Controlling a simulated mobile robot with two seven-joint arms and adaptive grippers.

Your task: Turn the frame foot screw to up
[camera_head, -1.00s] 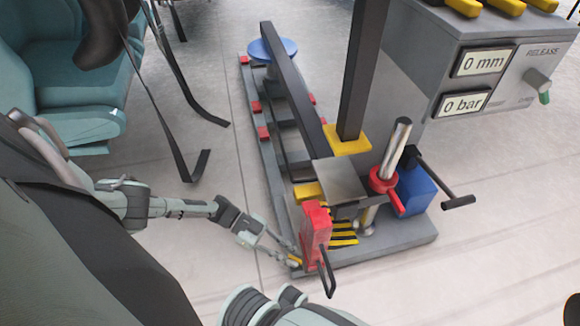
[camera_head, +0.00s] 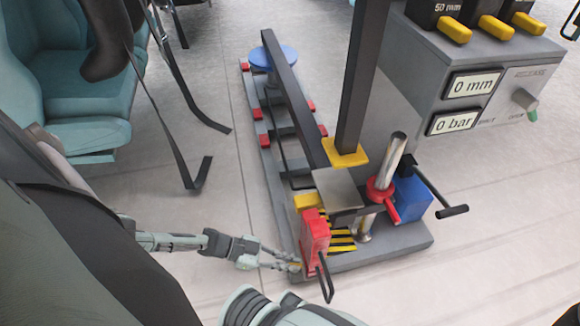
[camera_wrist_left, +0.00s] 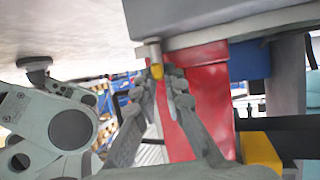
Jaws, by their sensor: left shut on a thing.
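A small grey pin with a yellow end, which I take for the frame foot screw (camera_wrist_left: 157,70), shows in the left wrist view beside the red block (camera_wrist_left: 200,95). My left gripper (camera_wrist_left: 164,85) is shut on its yellow end, with a finger on either side. In the head view my left gripper (camera_head: 292,267) is at the near left corner of the grey frame base (camera_head: 385,256), beside the red block (camera_head: 314,238). The screw is mostly hidden by the fingers there. My right gripper is out of view.
A black-handled red block, a shiny cylinder with a red collar (camera_head: 382,188) and a blue block (camera_head: 411,193) crowd the near end of the base. A grey console (camera_head: 425,85) with displays stands at right. Teal seats (camera_head: 65,90) and hanging black straps are at left.

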